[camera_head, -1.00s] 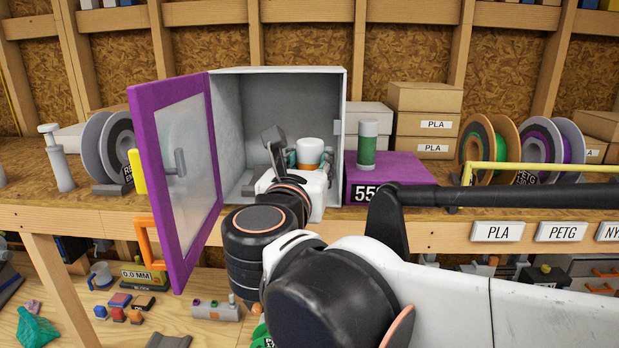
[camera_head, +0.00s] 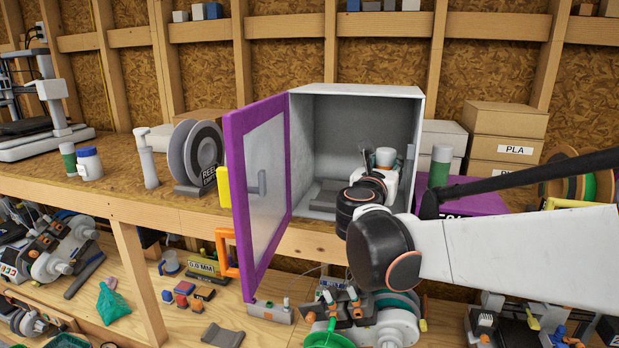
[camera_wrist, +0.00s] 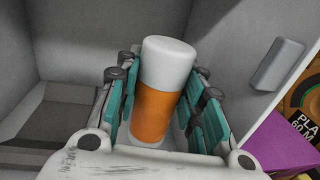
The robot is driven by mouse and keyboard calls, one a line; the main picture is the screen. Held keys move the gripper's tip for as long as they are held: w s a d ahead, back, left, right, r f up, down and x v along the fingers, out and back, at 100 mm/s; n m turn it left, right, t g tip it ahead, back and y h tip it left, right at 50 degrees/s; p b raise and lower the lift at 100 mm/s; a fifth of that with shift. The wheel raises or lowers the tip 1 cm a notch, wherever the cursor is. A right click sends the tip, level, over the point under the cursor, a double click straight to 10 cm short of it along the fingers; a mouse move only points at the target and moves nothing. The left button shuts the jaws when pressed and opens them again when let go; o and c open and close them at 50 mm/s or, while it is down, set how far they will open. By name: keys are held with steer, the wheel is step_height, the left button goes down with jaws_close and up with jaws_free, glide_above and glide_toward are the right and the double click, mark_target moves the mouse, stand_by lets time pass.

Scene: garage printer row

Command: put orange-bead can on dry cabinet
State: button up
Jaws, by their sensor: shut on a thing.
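The orange-bead can has a white top and an orange band, and stands about upright between my gripper's (camera_wrist: 160,85) teal finger pads in the wrist view (camera_wrist: 168,65). My gripper is shut on it. In the head view only the can's pale top (camera_head: 385,156) shows clearly, at my gripper (camera_head: 384,165); my arm hides much of the rest. The dry cabinet (camera_head: 372,92) is a pale box with its purple-framed door (camera_head: 234,165) swung open to the left. The can is at the right part of the cabinet's opening; how deep is unclear.
A dark grey tray-like piece (camera_wrist: 45,125) lies on the cabinet floor, left of the can. A purple box (camera_head: 475,192) with a green-and-white can (camera_head: 440,165) stands just right of the cabinet. The cabinet's top is bare. Grey spools (camera_head: 190,150) stand left of the door.

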steer(key=shift+s+f, duration=0.15)
steer(key=shift+f, duration=0.4)
step_height(320, 180, down, 3)
steer(key=shift+r+p, duration=0.15)
steer(key=shift+p, duration=0.15)
steer(key=shift+w+f+p, duration=0.3)
steer(key=shift+f, duration=0.1)
steer(key=shift+s+f, duration=0.1)
steer(key=shift+f, duration=0.05)
steer(key=o, duration=1.3)
